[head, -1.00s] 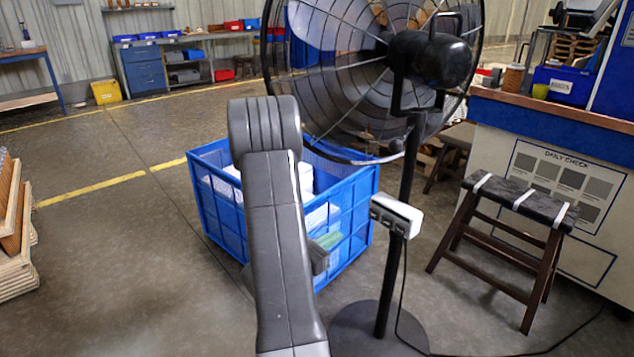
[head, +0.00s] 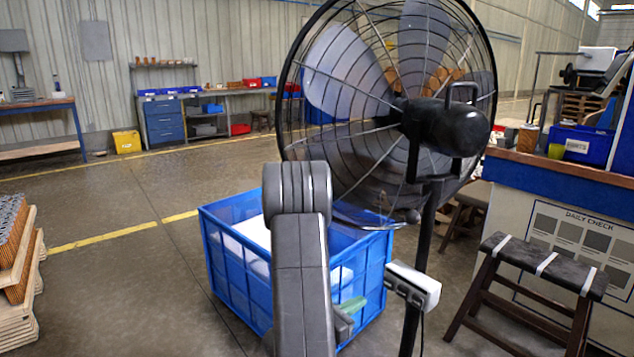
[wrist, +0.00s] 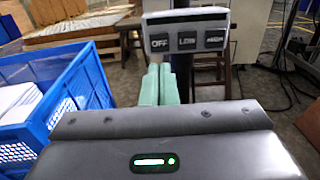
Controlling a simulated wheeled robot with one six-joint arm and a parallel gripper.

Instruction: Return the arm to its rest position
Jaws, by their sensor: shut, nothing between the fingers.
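My arm (head: 300,270) stands in front of the blue crate in the head view, its upper link raised. My gripper (wrist: 159,72) shows in the wrist view as two pale green fingers lying side by side, shut and empty. They point toward the white switch box (wrist: 187,38), which has OFF, LOW and a third, blurred button. The fingertips appear just below the box's button row; whether they touch it I cannot tell. In the head view the switch box (head: 413,286) sits on the fan's post, right of my arm.
A large black fan (head: 455,127) stands behind the box. A blue crate (head: 222,262) with white contents is behind my arm. A dark stool (head: 545,262) and counter (head: 560,175) are at right, stacked pallets (head: 18,300) at left. Open floor (head: 120,280) lies left of the crate.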

